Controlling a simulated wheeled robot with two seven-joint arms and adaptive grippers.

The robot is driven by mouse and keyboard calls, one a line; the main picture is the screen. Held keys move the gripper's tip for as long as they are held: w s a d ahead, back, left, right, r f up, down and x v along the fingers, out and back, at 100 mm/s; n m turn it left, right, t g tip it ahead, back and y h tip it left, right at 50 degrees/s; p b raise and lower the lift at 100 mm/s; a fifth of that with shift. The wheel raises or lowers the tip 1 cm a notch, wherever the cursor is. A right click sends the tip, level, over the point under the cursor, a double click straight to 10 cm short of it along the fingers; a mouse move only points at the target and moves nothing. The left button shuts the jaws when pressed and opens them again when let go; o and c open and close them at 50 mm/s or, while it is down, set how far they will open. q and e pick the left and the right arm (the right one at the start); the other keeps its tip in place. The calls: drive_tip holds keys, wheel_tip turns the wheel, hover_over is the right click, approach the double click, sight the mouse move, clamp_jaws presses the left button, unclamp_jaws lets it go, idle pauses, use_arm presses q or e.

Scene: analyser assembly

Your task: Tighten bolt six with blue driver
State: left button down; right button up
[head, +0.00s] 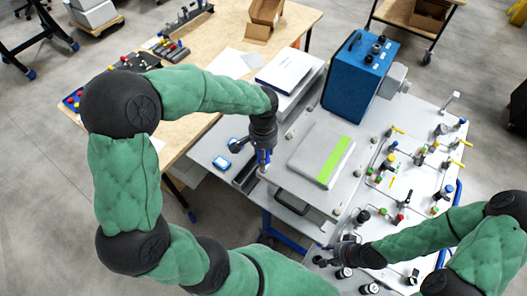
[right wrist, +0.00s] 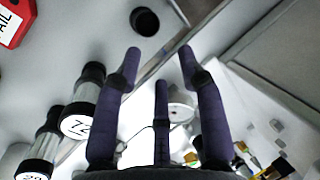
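My right gripper (head: 338,254) is over the lower part of the grey panel. In the right wrist view its purple fingers (right wrist: 160,65) are spread, with nothing seen gripped between them. A pale round fitting (right wrist: 181,108) shows behind the fingers. My left gripper (head: 263,160) points down beside the grey case with a green stripe. Its fingers look dark blue and are too small to tell whether they hold anything. I cannot make out a blue driver for certain. No bolt can be read as number six.
A blue box (head: 358,80) stands at the panel's back. Valves with yellow handles (head: 396,130) fill the right side. A wooden bench (head: 205,40) lies behind.

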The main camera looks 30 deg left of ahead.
use_arm(q)
drive_tip(key=shift+f+b, duration=0.6)
drive_tip(key=shift+f, duration=0.25)
use_arm(e)
drive_tip(key=shift+f, duration=0.65)
